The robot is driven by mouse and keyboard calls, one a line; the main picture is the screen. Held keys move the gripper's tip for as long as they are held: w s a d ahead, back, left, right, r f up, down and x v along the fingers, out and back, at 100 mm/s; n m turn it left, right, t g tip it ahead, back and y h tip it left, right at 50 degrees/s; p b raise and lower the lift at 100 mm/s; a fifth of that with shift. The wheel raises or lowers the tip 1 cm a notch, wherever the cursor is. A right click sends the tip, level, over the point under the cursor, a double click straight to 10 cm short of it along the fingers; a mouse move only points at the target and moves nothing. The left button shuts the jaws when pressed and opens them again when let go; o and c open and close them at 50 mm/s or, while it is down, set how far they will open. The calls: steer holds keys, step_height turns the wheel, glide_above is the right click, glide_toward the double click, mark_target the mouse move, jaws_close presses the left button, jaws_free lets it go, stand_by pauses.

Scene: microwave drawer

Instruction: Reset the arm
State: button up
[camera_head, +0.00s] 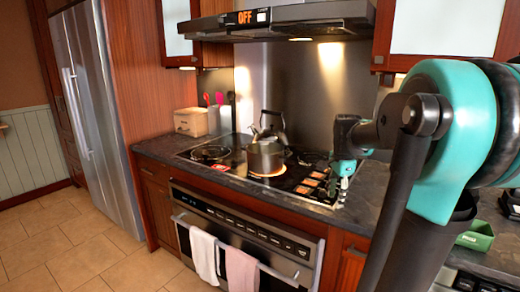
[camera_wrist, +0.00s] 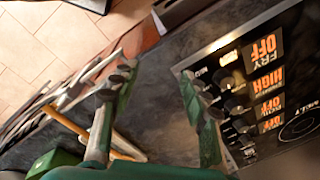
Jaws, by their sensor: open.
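My gripper (camera_head: 341,186) is raised at the right end of the cooktop (camera_head: 215,163) in the head view, partly hidden behind my arm. In the wrist view, its two green fingers (camera_wrist: 156,78) are spread apart with nothing between them. Below them are dark counter and the cooktop's edge, with black knobs (camera_wrist: 232,88) and orange labels beside the right finger. I cannot tell whether a finger touches the knobs.
A metal pot (camera_head: 265,158) stands on a glowing burner, with a kettle (camera_head: 272,125) behind. The range hood (camera_head: 290,20) overhangs them. Towels (camera_head: 242,270) hang on the oven handle. A green container (camera_head: 477,236) is at right. Floor (camera_head: 80,245) at left is clear.

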steer(key=s+a+f+n+t, duration=0.1)
steer(key=s+a+f+n, duration=0.2)
steer(key=s+f+n, duration=0.5)
steer(key=s+a+f+n+t, duration=0.2)
steer(key=s+a+f+n, duration=0.1)
steer(key=s+f+n, duration=0.4)
step_height(320, 180, down, 3)
steer(key=shift+s+a+r+n, duration=0.1)
steer(key=shift+s+a+n, duration=0.3)
steer(key=shift+s, duration=0.5)
